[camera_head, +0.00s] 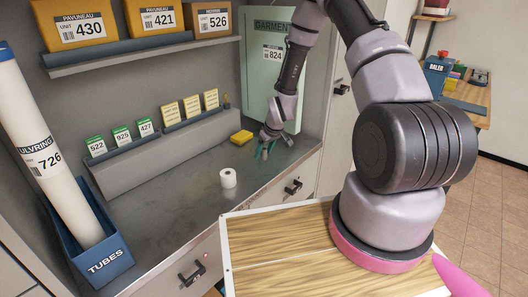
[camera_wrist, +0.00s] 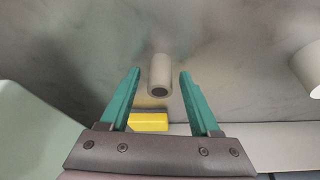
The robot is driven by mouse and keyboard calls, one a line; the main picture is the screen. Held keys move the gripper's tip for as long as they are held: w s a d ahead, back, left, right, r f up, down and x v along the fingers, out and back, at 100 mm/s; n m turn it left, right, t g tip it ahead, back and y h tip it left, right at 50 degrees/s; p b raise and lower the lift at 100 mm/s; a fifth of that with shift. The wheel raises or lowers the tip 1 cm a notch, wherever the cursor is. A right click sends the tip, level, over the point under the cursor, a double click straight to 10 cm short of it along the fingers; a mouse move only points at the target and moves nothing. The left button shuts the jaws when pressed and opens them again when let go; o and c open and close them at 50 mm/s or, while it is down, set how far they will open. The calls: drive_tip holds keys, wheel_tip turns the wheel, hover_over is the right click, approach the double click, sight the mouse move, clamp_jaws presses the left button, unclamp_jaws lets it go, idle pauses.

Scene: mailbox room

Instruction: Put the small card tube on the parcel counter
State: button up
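The small card tube (camera_wrist: 160,76), a short tan cylinder with a dark open end, stands or lies on the grey worktop (camera_head: 160,215). In the wrist view it sits between the fingertips of my gripper (camera_wrist: 160,80), with a gap on each side. The teal fingers are open and not touching it. In the head view my gripper (camera_head: 264,150) is low over the worktop's far end, and the tube is not clearly visible there. A wooden-topped counter (camera_head: 470,97) stands at the far right; no label shows whether it is the parcel counter.
A white roll (camera_head: 228,178) stands on the worktop, nearer the camera. A yellow block (camera_head: 242,136) lies close to my gripper. A grey stepped rack (camera_head: 160,140) with small cards runs along the back. A blue tubes bin (camera_head: 100,262) holds a long white tube. Tiled floor shows at right.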

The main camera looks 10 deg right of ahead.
drive_tip(key=shift+r, duration=0.1)
drive_tip(key=s+d+r+m, duration=0.15)
drive_tip(key=s+r, duration=0.25)
drive_tip(key=r, duration=0.7)
drive_tip(key=s+d+r+m+t+h, duration=0.1)
drive_tip(key=s+d+r, duration=0.15)
drive_tip(key=r, duration=0.95)
drive_tip(key=s+d+r+m, duration=0.2)
drive_tip(key=s+r, duration=0.2)
drive_tip(key=r, duration=0.7)
drive_tip(key=s+r+m+t, duration=0.1)
drive_tip(key=s+r+m, duration=0.1)
drive_tip(key=s+r, duration=0.5)
drive_tip(key=s+r+m+t+y, duration=0.1)
drive_tip(key=s+r+m, duration=0.2)
drive_tip(key=s+r, duration=0.4)
drive_tip(key=s, duration=0.5)
drive_tip(key=shift+s+a+r, duration=0.15)
drive_tip(key=shift+s+r, duration=0.1)
drive_tip(key=shift+s, duration=0.05)
